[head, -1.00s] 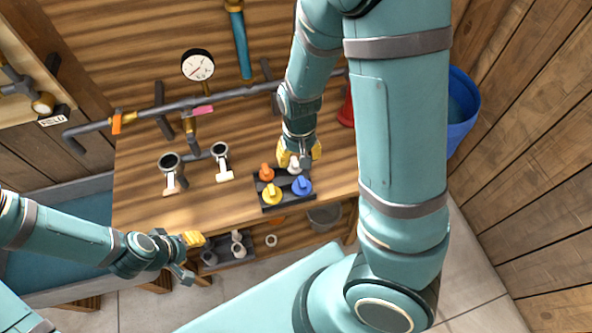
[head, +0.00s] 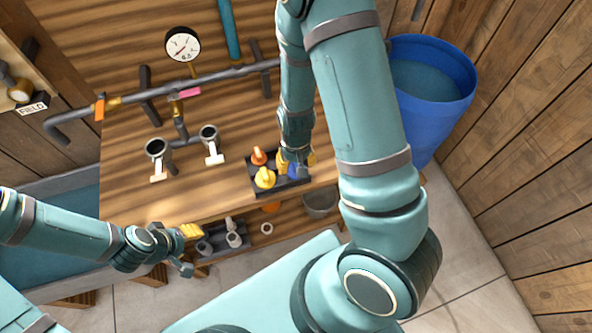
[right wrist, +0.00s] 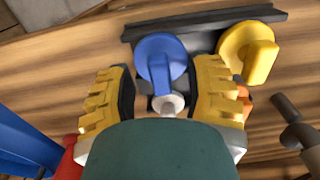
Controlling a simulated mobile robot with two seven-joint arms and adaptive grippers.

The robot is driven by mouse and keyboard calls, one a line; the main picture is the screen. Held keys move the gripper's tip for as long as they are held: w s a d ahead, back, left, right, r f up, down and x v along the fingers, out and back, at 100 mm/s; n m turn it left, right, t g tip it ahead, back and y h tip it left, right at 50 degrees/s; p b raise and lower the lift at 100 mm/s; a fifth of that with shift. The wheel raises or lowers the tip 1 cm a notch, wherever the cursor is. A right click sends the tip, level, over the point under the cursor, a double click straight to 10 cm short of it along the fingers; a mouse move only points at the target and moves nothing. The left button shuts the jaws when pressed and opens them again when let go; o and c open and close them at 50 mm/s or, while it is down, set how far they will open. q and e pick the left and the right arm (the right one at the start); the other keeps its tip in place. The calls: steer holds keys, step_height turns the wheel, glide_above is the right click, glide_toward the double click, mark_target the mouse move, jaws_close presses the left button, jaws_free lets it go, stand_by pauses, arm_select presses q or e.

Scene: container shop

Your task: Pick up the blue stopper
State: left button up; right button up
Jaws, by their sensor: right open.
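The blue stopper (right wrist: 160,55) stands in a dark tray (right wrist: 200,22), shown in the right wrist view just ahead of and between the two yellow fingers. My right gripper (right wrist: 164,84) is open, with one finger on each side and a gap to the stopper. In the head view the right gripper (head: 297,160) is over the tray's right part and partly covers the blue stopper (head: 294,171). A white stopper (right wrist: 168,103) also lies between the fingers, nearer the palm. My left gripper (head: 188,250) is low in front of the bench; its opening is unclear.
A yellow stopper (head: 265,178) and an orange stopper (head: 258,155) share the tray, close beside the right gripper. Pipes and a gauge (head: 182,44) stand at the back. A blue barrel (head: 432,85) is to the right. The bench front left of the tray is clear.

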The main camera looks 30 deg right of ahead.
steer(key=shift+f, duration=0.4)
jaws_close()
